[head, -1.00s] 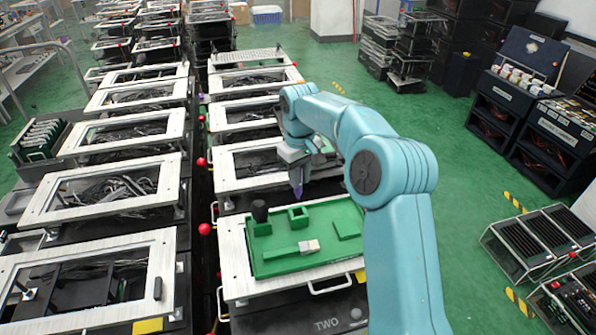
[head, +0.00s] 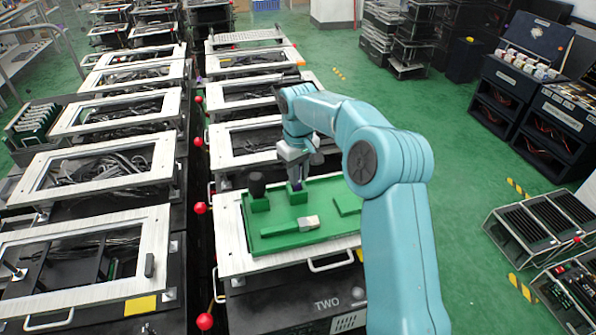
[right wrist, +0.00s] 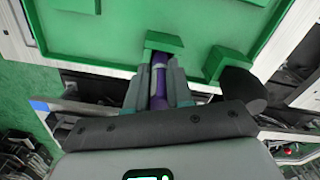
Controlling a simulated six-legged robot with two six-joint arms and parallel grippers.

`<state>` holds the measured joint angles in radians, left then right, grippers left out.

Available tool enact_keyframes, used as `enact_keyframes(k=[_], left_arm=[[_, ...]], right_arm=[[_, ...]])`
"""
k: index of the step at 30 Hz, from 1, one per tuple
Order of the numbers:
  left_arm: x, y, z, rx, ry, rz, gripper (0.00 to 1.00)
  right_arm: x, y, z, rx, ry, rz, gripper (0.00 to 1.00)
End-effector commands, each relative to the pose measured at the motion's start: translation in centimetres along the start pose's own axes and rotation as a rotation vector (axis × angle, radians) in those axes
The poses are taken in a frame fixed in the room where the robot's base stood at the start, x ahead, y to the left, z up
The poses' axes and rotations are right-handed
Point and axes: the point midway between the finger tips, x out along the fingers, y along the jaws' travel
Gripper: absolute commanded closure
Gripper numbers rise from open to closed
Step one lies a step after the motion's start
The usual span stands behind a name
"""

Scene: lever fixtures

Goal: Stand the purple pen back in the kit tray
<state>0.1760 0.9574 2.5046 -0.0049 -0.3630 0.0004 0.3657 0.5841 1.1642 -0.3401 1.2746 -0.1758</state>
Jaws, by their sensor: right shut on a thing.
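My right gripper (head: 296,172) is shut on the purple pen (head: 296,186) and holds it upright over the square green holder (head: 298,197) of the green kit tray (head: 270,246). The pen's lower end is at the holder's opening; I cannot tell how far in it is. In the right wrist view the pen (right wrist: 160,78) stands between the gripper's fingers (right wrist: 158,88), and its far end meets the green holder block (right wrist: 165,43). My left gripper is not in view.
A black round-topped item (head: 257,184) stands in the tray's left holder, close to my gripper. A green-handled brush-like tool (head: 285,229) lies in the tray's front part. White-framed fixtures stand behind and left.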

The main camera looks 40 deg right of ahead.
Motion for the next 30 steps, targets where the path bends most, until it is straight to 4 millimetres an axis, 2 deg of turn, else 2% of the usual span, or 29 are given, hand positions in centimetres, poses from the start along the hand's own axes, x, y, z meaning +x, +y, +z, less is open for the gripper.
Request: enact_keyframes(k=[6,7,9,10,18,21,26,30], left_arm=[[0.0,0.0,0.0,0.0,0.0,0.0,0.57],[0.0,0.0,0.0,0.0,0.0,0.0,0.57],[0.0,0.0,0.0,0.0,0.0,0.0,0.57],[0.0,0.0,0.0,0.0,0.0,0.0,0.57],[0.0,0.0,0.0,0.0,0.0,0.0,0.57],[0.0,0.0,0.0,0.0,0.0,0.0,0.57],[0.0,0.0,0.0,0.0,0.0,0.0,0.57],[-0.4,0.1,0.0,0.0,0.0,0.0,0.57]], right_arm=[[0.0,0.0,0.0,0.0,0.0,0.0,1.0],[0.0,0.0,0.0,0.0,0.0,0.0,0.76],[0.0,0.0,0.0,0.0,0.0,0.0,0.53],[0.0,0.0,0.0,0.0,0.0,0.0,0.49],[-0.1,0.0,0.0,0.0,0.0,0.0,0.49],[-0.7,0.0,0.0,0.0,0.002,0.0,0.49],[-3.8,0.0,-0.1,0.001,0.005,0.0,0.49],[-7.8,0.0,-0.1,0.0,0.006,0.0,0.49]])
